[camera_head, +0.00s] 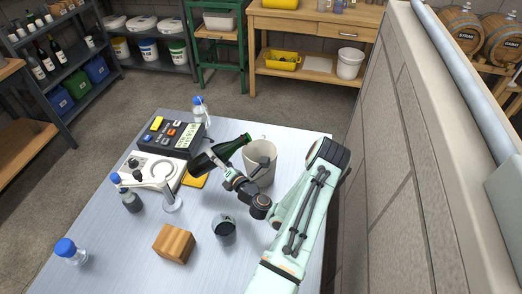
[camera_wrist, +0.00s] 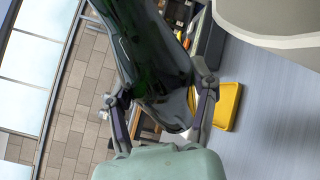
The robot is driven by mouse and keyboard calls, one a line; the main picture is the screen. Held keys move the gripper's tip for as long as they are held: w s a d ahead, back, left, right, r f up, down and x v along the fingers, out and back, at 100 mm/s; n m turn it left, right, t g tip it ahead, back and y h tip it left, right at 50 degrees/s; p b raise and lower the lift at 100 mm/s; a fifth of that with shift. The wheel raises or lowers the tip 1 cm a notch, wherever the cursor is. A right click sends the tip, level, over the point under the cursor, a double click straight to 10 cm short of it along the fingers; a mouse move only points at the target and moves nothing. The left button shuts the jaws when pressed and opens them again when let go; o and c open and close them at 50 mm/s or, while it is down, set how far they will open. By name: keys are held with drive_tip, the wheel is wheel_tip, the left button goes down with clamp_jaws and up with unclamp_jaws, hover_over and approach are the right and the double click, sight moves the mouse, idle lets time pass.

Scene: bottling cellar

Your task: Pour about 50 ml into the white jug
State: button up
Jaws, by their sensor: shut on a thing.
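My gripper (camera_head: 226,171) is shut on a dark green glass bottle (camera_head: 212,157), in the middle of the table. The bottle is tilted, with its neck toward the upper right, by the rim of the white jug (camera_head: 260,168). In the wrist view the bottle (camera_wrist: 150,45) lies between the two fingers of my gripper (camera_wrist: 160,95). The jug's pale edge (camera_wrist: 275,35) shows at the upper right there. I cannot see any stream from the bottle's mouth, and I cannot tell the level inside the jug.
The table (camera_head: 120,245) also holds a keyed device with a display (camera_head: 172,137), a white instrument (camera_head: 155,172), a yellow pad (camera_head: 195,181), a wooden block (camera_head: 174,243), a dark-filled glass (camera_head: 224,229) and blue-capped bottles (camera_head: 72,252). A wall (camera_head: 400,150) stands to the right.

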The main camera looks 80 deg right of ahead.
sight(213, 149)
drive_tip(key=shift+w+a+r+m+h, duration=0.15)
drive_tip(key=shift+r+m, duration=0.1)
drive_tip(key=shift+r, duration=0.3)
drive_tip(key=shift+w+d+r+m+h, duration=0.15)
drive_tip(key=shift+r+m, duration=0.1)
drive_tip(key=shift+r, duration=0.25)
drive_tip(key=shift+a+r+m+t, duration=0.15)
drive_tip(key=shift+r+m+t, duration=0.25)
drive_tip(key=shift+r+m, duration=0.2)
drive_tip(key=shift+s+d+r+m+h, duration=0.1)
drive_tip(key=shift+s+r+m+h, duration=0.15)
drive_tip(key=shift+r+m+h, duration=0.25)
drive_tip(key=shift+s+d+r+m+h, duration=0.1)
drive_tip(key=shift+s+r+m+h, duration=0.15)
drive_tip(key=shift+r+m, duration=0.35)
drive_tip(key=shift+w+r+m, duration=0.1)
drive_tip(key=shift+r+m, duration=0.15)
drive_tip(key=shift+m, duration=0.25)
drive_tip(key=shift+r+t, duration=0.1)
drive_tip(key=shift+t, duration=0.2)
drive_tip(key=shift+w+a+r+m+h+b, duration=0.15)
drive_tip(key=shift+a+r+m+h+b, duration=0.05)
drive_tip(key=shift+m+h+b, duration=0.2)
